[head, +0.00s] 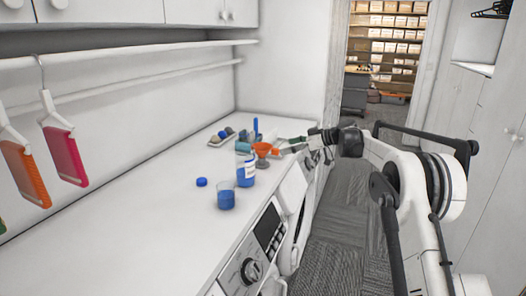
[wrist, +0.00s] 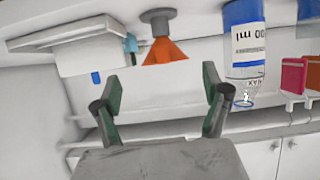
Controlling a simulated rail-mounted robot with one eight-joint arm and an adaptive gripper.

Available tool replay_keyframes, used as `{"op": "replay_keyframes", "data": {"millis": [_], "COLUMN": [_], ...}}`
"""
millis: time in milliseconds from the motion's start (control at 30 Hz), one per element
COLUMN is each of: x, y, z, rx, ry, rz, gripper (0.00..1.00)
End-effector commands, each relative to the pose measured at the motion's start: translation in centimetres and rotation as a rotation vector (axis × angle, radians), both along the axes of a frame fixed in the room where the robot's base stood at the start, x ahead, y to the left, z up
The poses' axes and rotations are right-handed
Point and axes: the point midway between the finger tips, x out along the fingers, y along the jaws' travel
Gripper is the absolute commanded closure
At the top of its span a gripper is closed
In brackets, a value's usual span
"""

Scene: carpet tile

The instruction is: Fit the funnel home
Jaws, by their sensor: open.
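An orange funnel (head: 262,147) stands wide end up on a grey holder (head: 261,162) on the white counter. In the wrist view, which looks upside down, the funnel (wrist: 166,52) appears ahead of my fingers with its grey holder (wrist: 158,16) above it. A white and blue labelled bottle (head: 246,174) stands beside it, also large in the wrist view (wrist: 246,40); a blue ring shows at its neck. My gripper (head: 287,147) is open and empty, to the right of the funnel and apart from it. It also shows in the wrist view (wrist: 161,88).
A blue cap (head: 202,182) and a cup of blue contents (head: 226,198) are on the counter in front. A pale tray (head: 214,145) with small items lies behind the funnel. An appliance (head: 250,268) lines the counter's right edge. The counter's left side (head: 120,220) is clear.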

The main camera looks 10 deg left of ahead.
Motion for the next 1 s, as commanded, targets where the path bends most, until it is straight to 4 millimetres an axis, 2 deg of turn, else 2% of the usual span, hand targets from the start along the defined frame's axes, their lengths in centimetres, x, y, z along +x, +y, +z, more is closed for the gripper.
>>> {"op": "replay_keyframes", "data": {"millis": [100, 233, 567, 833, 1000], "x": [0.5, 1.0, 1.4, 1.9, 2.1], "y": [2.2, 3.8, 5.4, 8.7, 9.6], "z": [-0.8, -1.6, -2.3, -3.6, -4.1], "rx": [0.0, -0.001, -0.001, -0.001, -0.001], "ry": [0.0, 0.001, 0.001, 0.001, 0.001], "rz": [0.003, 0.001, 0.0, 0.001, 0.0], "gripper": [0.21, 0.21, 0.21, 0.21, 0.21]}}
